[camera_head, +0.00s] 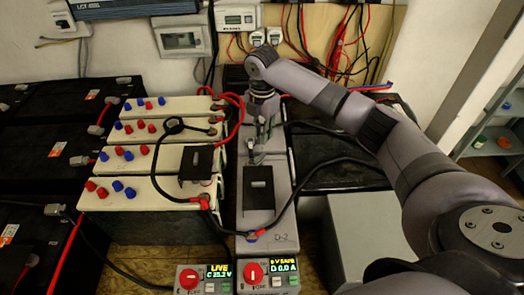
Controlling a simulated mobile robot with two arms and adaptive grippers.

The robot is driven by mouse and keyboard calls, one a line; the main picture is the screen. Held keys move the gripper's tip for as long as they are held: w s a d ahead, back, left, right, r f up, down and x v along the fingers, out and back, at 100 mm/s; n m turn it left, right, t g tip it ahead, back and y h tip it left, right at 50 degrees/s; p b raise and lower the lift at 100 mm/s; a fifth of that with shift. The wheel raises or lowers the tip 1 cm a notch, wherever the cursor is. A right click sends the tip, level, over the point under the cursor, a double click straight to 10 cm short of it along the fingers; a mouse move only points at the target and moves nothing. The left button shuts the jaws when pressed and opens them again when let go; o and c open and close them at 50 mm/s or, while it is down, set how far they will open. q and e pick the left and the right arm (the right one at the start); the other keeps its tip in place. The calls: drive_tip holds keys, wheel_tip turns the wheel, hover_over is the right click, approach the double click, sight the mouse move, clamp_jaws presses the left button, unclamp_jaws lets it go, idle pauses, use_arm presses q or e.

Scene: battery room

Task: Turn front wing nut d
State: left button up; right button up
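My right arm reaches in from the right, and its wrist bends down over the back of a long grey battery block (284,214). The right gripper (256,150) points down at the block's far end; its fingers are small and dark, so I cannot tell whether they are open or shut. My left gripper is not in view.
Cream batteries (150,208) with red and blue caps stand close on the left, joined by red and black cables. Two control boxes with red knobs stand in front: one reads LIVE (205,279), the other 0 V SAFE (268,275). Black batteries (40,150) fill the far left.

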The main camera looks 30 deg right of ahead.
sight(262, 154)
wheel_tip(262, 154, down, 8)
drive_tip(key=shift+f, duration=0.65)
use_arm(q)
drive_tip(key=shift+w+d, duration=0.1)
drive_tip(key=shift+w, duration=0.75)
use_arm(e)
clamp_jaws()
